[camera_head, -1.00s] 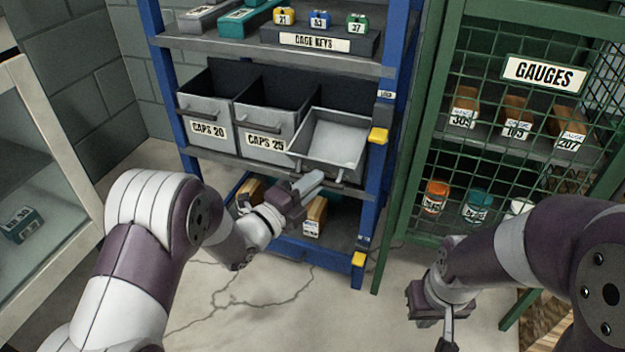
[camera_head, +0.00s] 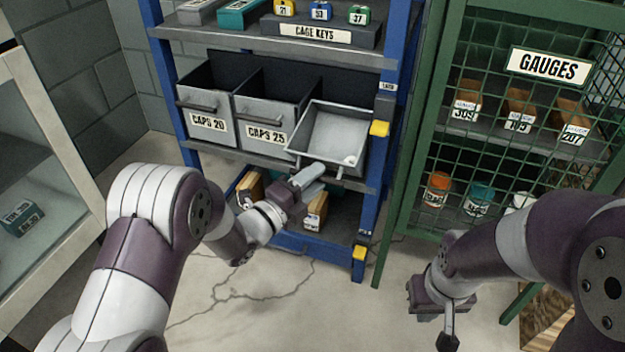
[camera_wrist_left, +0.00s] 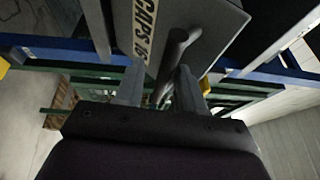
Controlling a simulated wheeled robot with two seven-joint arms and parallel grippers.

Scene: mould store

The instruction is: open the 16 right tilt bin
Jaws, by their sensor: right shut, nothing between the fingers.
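The fingers stand apart, one on each side of the bar. In the head view, my left gripper (camera_head: 312,180) is just under the bin's front edge, so the handle is partly hidden. My right gripper (camera_head: 447,336) is shut and empty, low at the right, away from the bin.
Tilt bins CAPS 20 (camera_head: 207,124) and CAPS 25 (camera_head: 265,134) stand upright to the left. Blue rack posts (camera_head: 372,190) flank the shelves. Boxes (camera_head: 316,210) sit on the lower shelf. A green mesh gauge cage (camera_head: 400,200) stands at right, a glass-fronted cabinet (camera_head: 75,150) at left.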

